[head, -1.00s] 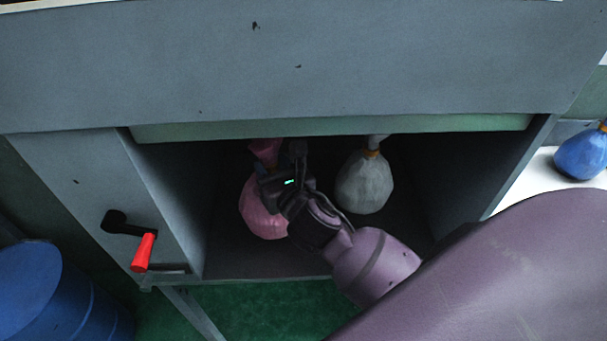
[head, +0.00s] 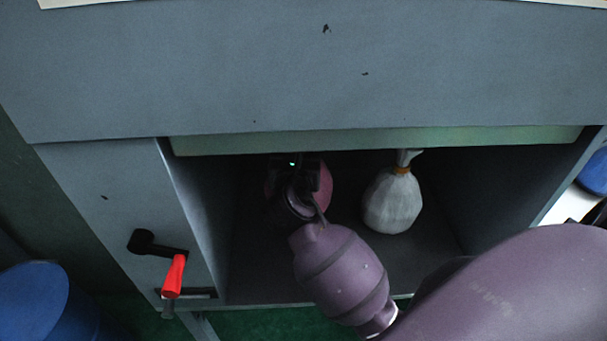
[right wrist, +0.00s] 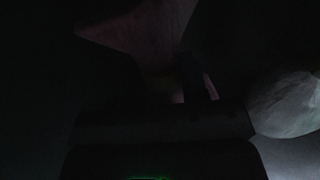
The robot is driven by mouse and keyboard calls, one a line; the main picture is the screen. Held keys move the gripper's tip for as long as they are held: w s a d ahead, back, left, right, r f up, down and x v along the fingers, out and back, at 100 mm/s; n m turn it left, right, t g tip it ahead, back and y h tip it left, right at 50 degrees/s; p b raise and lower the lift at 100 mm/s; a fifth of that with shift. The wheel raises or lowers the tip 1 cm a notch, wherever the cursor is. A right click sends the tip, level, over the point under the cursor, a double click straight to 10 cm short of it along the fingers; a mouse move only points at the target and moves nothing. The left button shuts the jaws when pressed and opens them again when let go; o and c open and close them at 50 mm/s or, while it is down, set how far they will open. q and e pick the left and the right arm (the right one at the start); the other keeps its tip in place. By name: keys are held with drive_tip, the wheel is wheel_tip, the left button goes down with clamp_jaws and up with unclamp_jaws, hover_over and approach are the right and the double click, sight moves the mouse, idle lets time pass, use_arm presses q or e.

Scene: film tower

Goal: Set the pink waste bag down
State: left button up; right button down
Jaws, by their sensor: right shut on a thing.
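The pink waste bag (head: 326,182) is inside the dark open compartment, left of its middle and toward the back. It is mostly hidden behind my right gripper (head: 294,170), which is shut on it. In the dark right wrist view, the bag's pinkish top (right wrist: 145,30) flares out beyond the gripper (right wrist: 190,85). Whether the bag touches the compartment floor is hidden. My left gripper is not in view.
A grey-white bag (head: 393,200) with an orange tie stands upright on the compartment floor to the right. The compartment has a left wall (head: 195,225) and a greenish upper edge (head: 380,140).

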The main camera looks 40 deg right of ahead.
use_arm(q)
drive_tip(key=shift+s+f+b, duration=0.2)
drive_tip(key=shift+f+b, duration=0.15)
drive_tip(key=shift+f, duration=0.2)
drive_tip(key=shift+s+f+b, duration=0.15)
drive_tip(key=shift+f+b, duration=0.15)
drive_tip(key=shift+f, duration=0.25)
use_arm(e)
wheel_tip(320, 180, down, 6)
drive_tip(key=shift+r, duration=0.2)
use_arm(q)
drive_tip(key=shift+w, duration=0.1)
use_arm(e)
drive_tip(key=shift+f, duration=0.1)
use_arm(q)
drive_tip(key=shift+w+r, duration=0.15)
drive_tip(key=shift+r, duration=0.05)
use_arm(e)
drive_tip(key=c, duration=0.6)
unclamp_jaws()
drive_tip(key=shift+f, duration=0.1)
drive_tip(key=shift+c, duration=0.2)
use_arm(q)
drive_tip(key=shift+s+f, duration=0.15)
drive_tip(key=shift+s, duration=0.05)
use_arm(e)
drive_tip(key=v, duration=1.2)
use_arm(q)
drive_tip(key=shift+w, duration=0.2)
